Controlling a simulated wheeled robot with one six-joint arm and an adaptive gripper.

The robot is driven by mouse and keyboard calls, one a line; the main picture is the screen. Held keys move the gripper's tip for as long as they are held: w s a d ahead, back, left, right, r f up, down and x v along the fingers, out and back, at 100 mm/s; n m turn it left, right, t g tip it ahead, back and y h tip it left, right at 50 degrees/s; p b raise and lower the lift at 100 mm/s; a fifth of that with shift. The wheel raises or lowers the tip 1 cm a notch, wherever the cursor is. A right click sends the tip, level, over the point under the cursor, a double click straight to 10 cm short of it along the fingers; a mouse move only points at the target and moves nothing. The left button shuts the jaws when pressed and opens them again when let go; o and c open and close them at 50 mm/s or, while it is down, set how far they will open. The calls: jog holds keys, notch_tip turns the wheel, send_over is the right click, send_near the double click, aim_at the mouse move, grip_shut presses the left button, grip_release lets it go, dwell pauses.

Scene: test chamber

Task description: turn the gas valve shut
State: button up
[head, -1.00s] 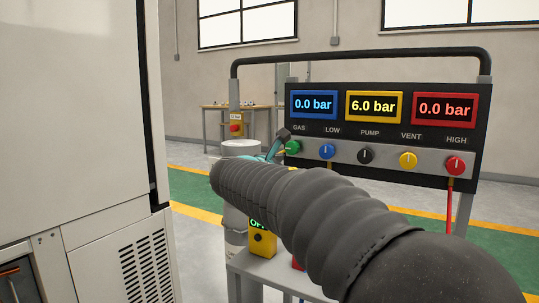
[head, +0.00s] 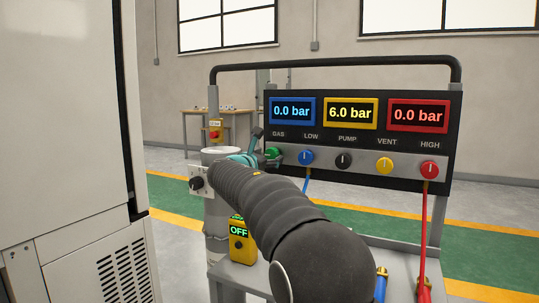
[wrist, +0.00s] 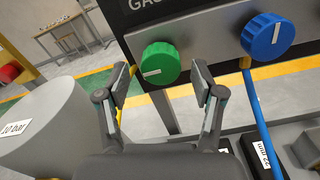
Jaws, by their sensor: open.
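The gas valve is a green knob (wrist: 160,62) under the GAS label, at the left end of the panel's knob row. In the head view the green knob (head: 273,153) is partly hidden by my gripper (head: 263,147). In the wrist view my gripper (wrist: 162,82) is open and empty, with one finger on each side of the knob's lower part. The knob's white mark lies nearly level, on its left half. I cannot tell whether either finger touches the knob.
A blue knob (wrist: 268,35) sits just right of the gas knob, with a blue hose below. Black, yellow and red knobs follow along the panel (head: 450,130). A grey cylinder (wrist: 40,125) stands close at left. A white cabinet (head: 60,120) fills the head view's left.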

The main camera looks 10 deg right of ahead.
jog(key=shift+x, duration=1.2)
jog(key=c, duration=1.1)
jog(key=shift+c, duration=0.2)
